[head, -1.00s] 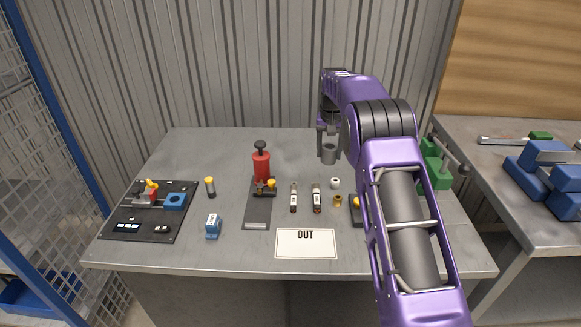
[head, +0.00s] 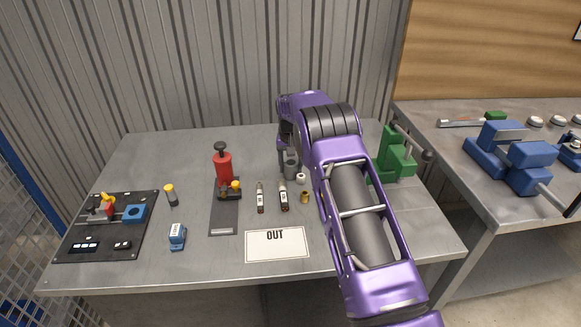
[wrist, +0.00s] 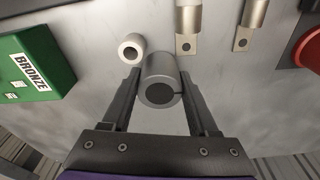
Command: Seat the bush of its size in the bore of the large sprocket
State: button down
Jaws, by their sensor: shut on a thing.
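My gripper (wrist: 158,85) is shut on a grey cylindrical bush (wrist: 163,72), one finger on each side. The bush has a dark round bore and a thin slit in its face. In the head view, the bush (head: 291,169) is low over the table at the back, left of my arm. I cannot tell whether it touches the tabletop. A small white bush (head: 301,178) stands close beside it and also shows in the wrist view (wrist: 131,47). A small brass bush (head: 305,198) stands nearer the front. I cannot make out the large sprocket in either view.
A green BRONZE block (wrist: 38,62) is left in the wrist view.

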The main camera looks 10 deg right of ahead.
jog(key=shift+f, duration=0.2)
jog(key=shift+c, duration=0.8)
grip_release()
jog(key=shift+r, duration=0.1)
